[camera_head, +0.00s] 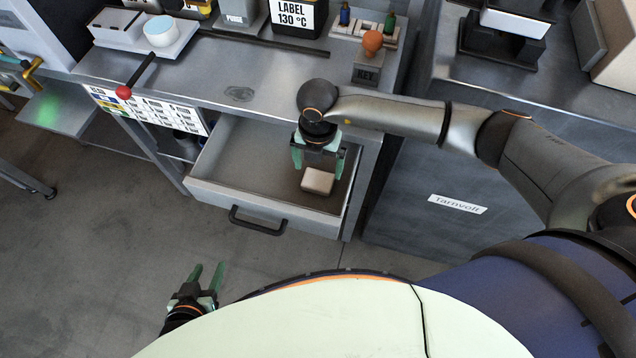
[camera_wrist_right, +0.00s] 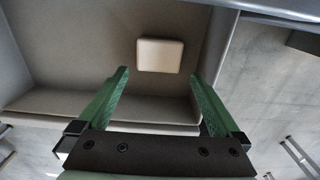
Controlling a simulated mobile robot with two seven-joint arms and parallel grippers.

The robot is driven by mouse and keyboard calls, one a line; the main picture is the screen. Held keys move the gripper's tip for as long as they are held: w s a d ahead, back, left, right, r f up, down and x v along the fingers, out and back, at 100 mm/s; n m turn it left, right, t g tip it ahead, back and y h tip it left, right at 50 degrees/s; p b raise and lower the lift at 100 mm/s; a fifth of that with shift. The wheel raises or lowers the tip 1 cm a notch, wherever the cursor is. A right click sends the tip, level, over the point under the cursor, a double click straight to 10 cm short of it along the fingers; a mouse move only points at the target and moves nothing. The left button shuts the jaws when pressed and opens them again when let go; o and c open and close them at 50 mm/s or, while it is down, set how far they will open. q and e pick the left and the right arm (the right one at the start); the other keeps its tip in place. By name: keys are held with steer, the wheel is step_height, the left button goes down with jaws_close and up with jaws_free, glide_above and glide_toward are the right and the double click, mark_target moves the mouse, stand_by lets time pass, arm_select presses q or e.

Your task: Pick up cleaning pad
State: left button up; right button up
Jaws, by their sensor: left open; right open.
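The cleaning pad, a small beige block with rounded corners (camera_head: 318,181), lies on the floor of the open drawer (camera_head: 262,200), near its right side. It also shows in the right wrist view (camera_wrist_right: 160,55), ahead of and between the fingertips. My right gripper (camera_head: 318,168) reaches down over the drawer with its green fingers apart. In the right wrist view the gripper (camera_wrist_right: 160,85) is open and empty, and the pad appears apart from both fingers. My left gripper (camera_head: 206,275) is open and empty, low over the floor at the lower left.
The drawer's black handle (camera_head: 257,221) faces front. The metal worktop (camera_head: 240,85) lies above the drawer, with a red-knobbed lever (camera_head: 124,92) at its left. A grey cabinet labelled Tarnvolt (camera_head: 457,204) stands right of the drawer.

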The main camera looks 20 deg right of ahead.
mark_target(317, 182)
steer(key=shift+a+f+b, duration=0.15)
steer(key=shift+f+b, duration=2.2)
steer(key=shift+f, duration=0.95)
steer(key=shift+r, duration=0.1)
steer(key=c, duration=1)
steer(key=shift+r, duration=0.1)
steer(key=shift+r, duration=0.55)
steer(key=s+a+r, duration=0.7)
steer(key=s+r, duration=0.4)
steer(key=s, duration=0.1)
steer(key=shift+a+r, duration=0.15)
steer(key=shift+r, duration=0.2)
